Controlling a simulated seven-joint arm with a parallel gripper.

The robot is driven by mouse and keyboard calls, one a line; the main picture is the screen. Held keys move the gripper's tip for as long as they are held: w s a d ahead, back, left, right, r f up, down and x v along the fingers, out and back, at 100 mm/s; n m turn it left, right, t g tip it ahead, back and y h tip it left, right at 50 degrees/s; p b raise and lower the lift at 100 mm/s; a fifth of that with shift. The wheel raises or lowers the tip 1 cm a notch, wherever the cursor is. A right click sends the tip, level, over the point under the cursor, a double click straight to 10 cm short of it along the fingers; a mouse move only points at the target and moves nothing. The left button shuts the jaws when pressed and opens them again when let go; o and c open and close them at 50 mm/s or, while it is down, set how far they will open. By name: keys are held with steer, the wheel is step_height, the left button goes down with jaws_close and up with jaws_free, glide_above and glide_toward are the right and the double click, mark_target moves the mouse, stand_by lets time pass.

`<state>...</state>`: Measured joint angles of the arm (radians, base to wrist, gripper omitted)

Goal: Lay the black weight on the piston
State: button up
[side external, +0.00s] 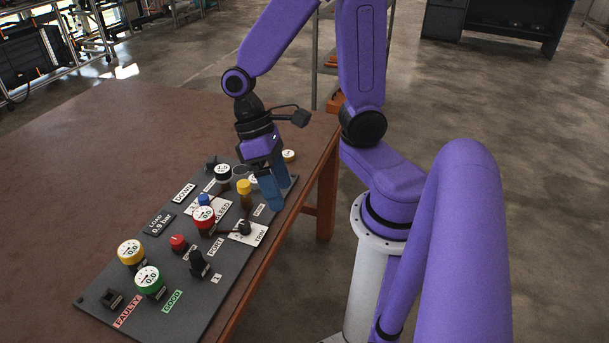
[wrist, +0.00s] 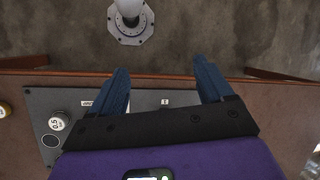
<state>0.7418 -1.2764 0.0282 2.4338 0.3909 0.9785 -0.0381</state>
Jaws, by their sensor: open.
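My gripper (side external: 272,192) has blue fingers and points down over the panel's right edge, near its far end. In the wrist view the fingers (wrist: 163,80) are wide apart with nothing between them. A black-sided round piece with a white top (side external: 222,173) stands on the panel, left of the gripper; it may be the black weight. Another white-topped piece (side external: 254,180) is partly hidden beside the fingers; a piece marked 0.5 shows in the wrist view (wrist: 58,121). A yellow-capped post (side external: 244,188) stands nearby. I cannot tell for sure which part is the piston.
The dark panel (side external: 202,262) carries red, yellow and green dials, knobs and labels. A pale-topped disc (side external: 289,155) lies on the brown table (side external: 110,135) beyond the panel. The table's left side is clear. Its right edge runs close under my gripper.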

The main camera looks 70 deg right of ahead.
steer(key=s+r+n+t+h, duration=0.1)
steer(key=s+r+n+t, duration=0.2)
steer(key=n, duration=0.6)
steer(key=shift+s+r+t, duration=0.3)
steer(key=shift+s+t, duration=0.5)
steer(key=shift+s, duration=0.4)
stand_by(0.6)
